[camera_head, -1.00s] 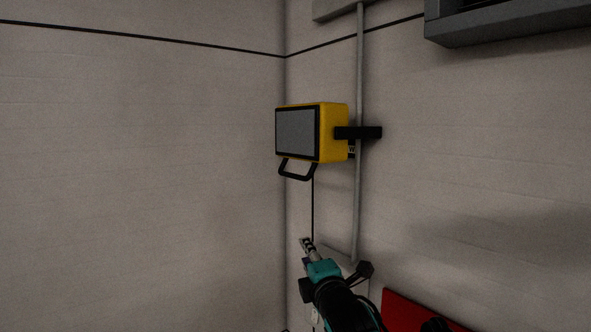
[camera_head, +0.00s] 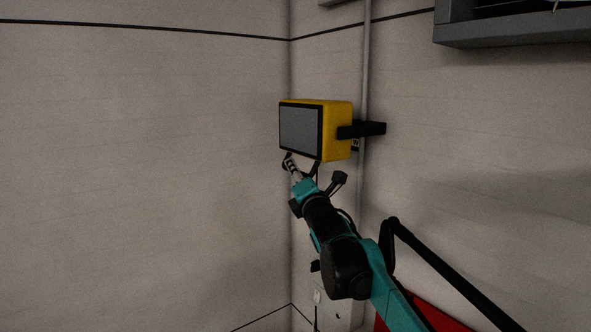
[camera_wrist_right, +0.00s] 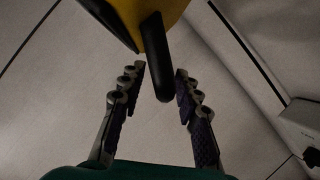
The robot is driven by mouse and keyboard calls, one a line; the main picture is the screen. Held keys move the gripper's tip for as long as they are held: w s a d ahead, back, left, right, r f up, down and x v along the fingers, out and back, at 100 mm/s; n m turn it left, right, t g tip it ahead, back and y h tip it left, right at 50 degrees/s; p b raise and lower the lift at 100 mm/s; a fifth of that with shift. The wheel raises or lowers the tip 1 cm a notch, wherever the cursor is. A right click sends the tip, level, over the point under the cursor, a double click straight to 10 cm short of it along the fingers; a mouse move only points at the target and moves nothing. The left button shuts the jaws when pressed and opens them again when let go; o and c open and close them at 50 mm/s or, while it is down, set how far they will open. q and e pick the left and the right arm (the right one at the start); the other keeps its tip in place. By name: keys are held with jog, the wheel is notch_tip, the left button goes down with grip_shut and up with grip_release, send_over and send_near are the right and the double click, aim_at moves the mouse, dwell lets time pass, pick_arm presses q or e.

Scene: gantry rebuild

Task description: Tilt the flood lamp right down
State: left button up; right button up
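The yellow flood lamp (camera_head: 336,130) hangs on the wall by a black bracket (camera_head: 362,130), its grey face turned to the left. A black handle hangs under the lamp, mostly hidden by my right gripper (camera_head: 289,163) in the head view. In the right wrist view the yellow lamp body (camera_wrist_right: 150,12) is at the top, and the black handle (camera_wrist_right: 157,60) reaches down between the fingertips of my right gripper (camera_wrist_right: 156,80). The fingers are open on either side of the handle, with gaps showing. My left gripper is not in view.
A grey vertical pipe (camera_head: 366,80) runs up the wall beside the lamp. A grey box (camera_head: 510,28) sticks out at the upper right. A red object (camera_head: 436,312) is low at the right. The room left of the lamp is clear.

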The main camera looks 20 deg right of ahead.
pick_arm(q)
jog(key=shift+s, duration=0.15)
pick_arm(e)
grip_shut()
